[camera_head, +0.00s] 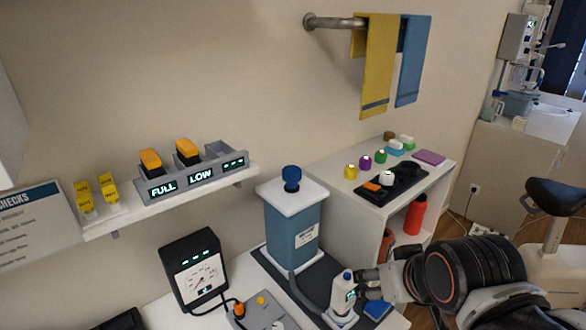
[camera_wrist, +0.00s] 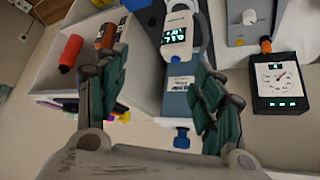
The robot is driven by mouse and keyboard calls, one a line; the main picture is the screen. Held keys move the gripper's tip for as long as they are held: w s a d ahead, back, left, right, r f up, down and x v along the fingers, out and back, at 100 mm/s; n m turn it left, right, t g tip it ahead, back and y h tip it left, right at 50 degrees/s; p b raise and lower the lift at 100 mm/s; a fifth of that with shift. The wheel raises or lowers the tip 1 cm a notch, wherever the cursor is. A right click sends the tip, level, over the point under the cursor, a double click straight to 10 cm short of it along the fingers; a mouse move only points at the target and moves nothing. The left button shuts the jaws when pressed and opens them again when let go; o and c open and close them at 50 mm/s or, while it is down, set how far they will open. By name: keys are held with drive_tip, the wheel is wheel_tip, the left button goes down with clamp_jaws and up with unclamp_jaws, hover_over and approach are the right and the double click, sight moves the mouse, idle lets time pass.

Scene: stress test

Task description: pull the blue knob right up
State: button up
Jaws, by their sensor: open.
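The blue knob (camera_head: 291,178) stands on the white lid of a blue box (camera_head: 291,235), with a short stem visible beneath its cap. In the wrist view the knob (camera_wrist: 182,137) appears inverted, below the blue box (camera_wrist: 180,92) and between my fingers. My gripper (camera_head: 367,283) is open, to the right of and lower than the knob in the head view, and apart from it. A white device with a lit display (camera_head: 343,292) stands beside my fingers; it also shows between them in the wrist view (camera_wrist: 178,36). I cannot tell whether they touch it.
A dial gauge (camera_head: 195,275) and a grey control box (camera_head: 262,312) stand left of the blue box. A wall shelf (camera_head: 150,207) with lit displays hangs above. A white cabinet (camera_head: 343,210) with small items and red bottles stands behind my gripper. Air above the knob is clear.

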drive_tip(key=n+t+y+p, duration=0.5)
drive_tip(key=y+p, duration=0.1)
drive_tip(key=p, duration=0.6)
approach(292, 169)
drive_tip(key=b+x, duration=0.2)
drive_tip(key=x, duration=0.8)
drive_tip(key=shift+w, duration=0.2)
clamp_jaws()
wheel_tip(292, 169, up, 20)
drive_tip(key=p, duration=1)
drive_tip(key=shift+p, duration=0.4)
drive_tip(key=shift+w, duration=0.15)
